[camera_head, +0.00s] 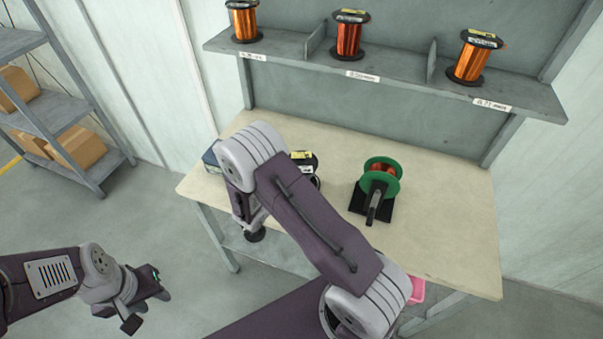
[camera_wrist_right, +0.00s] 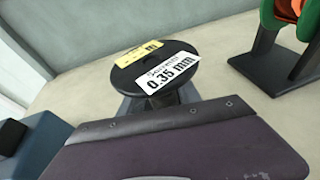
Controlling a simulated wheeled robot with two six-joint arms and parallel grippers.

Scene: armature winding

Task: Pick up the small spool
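A spool (camera_head: 305,157) with black flanges and a yellow label stands on the table, partly hidden behind my right arm. In the right wrist view, its black top (camera_wrist_right: 155,68) carries a yellow label and a white "0.35 mm" label. My right gripper (camera_head: 254,232) hangs over the table's front left edge, mostly hidden by its own wrist. In the right wrist view its purple body covers the lower part and hides the fingertips. My left gripper (camera_head: 146,311) is low at the left, away from the table, with its fingers apart and empty.
A green-flanged spool (camera_head: 380,168) with copper wire sits on a black stand (camera_head: 371,201) on the table. A blue box (camera_wrist_right: 35,145) lies at the table's left. Several copper spools stand on the shelf (camera_head: 300,47) above. The table's right side (camera_head: 450,220) is clear.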

